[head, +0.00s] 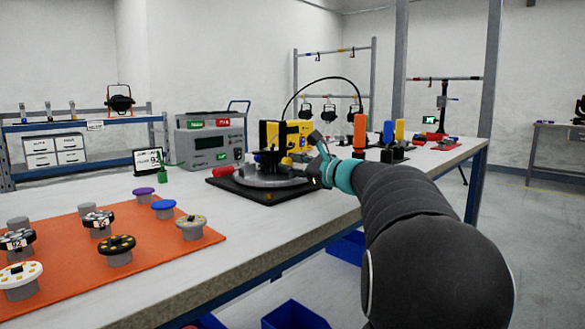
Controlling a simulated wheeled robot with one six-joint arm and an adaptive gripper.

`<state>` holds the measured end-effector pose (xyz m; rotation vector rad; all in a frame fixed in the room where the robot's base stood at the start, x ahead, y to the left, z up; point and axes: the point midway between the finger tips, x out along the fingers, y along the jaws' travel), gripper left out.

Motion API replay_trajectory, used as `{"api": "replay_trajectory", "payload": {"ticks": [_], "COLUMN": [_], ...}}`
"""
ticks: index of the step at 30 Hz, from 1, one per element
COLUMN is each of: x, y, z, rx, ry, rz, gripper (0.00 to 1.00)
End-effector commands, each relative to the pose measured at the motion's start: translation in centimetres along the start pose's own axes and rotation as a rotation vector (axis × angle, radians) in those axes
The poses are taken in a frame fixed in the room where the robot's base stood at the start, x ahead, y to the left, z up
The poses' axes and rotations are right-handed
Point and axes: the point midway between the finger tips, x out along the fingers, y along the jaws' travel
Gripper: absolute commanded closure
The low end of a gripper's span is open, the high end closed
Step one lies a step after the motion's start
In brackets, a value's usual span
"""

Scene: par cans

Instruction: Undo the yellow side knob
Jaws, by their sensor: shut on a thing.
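A par can fixture with a grey round body (265,177) and a black-and-yellow upper part sits on a black base plate (222,184) on the workbench. My gripper (313,150) reaches in from the right, at the fixture's right side. Its fingers are closed at the side where the yellow knob sits. The knob itself is too small and too covered by the fingers to make out.
An orange mat (60,270) with several knobs stands front left on the bench (190,270). A grey case (210,140) and a small display (149,161) are behind. Orange (360,131), blue (388,131) and yellow (399,130) upright pieces stand beyond my gripper.

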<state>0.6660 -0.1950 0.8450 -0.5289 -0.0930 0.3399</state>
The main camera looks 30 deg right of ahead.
Motion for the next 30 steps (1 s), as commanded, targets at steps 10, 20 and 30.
{"api": "replay_trajectory", "payload": {"ticks": [10, 20, 30], "x": [0.02, 0.02, 0.01], "y": [0.00, 0.00, -0.02], "z": [0.07, 0.05, 0.03], "rx": [-0.024, -0.022, 0.008], "ry": [-0.001, -0.001, 0.000], "rz": [0.000, 0.000, 0.000], "gripper": [1.00, 0.43, 0.43]}}
